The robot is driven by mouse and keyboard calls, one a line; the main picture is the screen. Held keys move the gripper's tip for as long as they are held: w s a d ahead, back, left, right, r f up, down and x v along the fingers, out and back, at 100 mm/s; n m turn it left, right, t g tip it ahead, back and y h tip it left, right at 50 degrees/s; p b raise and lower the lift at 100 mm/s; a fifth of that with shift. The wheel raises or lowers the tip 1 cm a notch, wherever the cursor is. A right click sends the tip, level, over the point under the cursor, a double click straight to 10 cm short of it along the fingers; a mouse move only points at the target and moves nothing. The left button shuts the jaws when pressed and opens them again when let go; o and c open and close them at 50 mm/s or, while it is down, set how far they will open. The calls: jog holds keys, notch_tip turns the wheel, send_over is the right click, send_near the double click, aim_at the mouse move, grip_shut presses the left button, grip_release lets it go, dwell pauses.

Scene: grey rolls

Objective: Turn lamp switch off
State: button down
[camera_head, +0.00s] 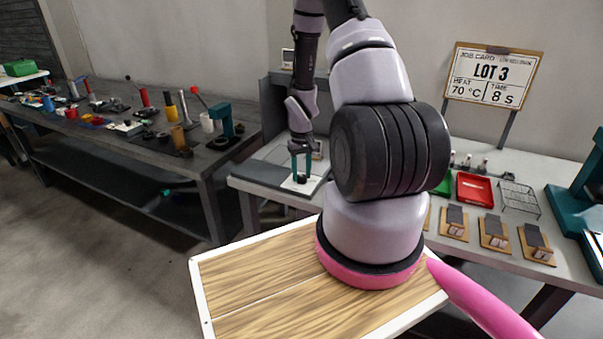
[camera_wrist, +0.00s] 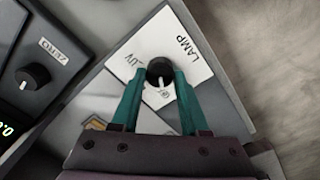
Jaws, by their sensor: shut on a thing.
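In the wrist view, a white plate marked LAMP (camera_wrist: 188,57) carries a round black knob (camera_wrist: 160,70) with a white pointer line. The pointer points down in the picture, toward my gripper. My gripper (camera_wrist: 160,78) has its two teal fingers on either side of this knob and is shut on it. In the head view, my gripper (camera_head: 301,162) reaches down to the white plate (camera_head: 303,186) at the left end of the workbench. The knob shows there only as a small dark spot between the fingertips. Some lettering below the knob is too small to read.
Beside the lamp plate is a grey panel with a black ZERO knob (camera_wrist: 33,76). My arm covers the middle of the head view. To the right are a red tray (camera_head: 475,189), a wire rack (camera_head: 519,199) and a job card (camera_head: 493,76). A cluttered bench (camera_head: 215,160) stands left.

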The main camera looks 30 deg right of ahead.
aim_at(302, 176)
dwell(0.3)
jog(key=shift+c, duration=2)
grip_release()
notch_tip(302, 176, up, 11)
jog(key=shift+f, duration=0.1)
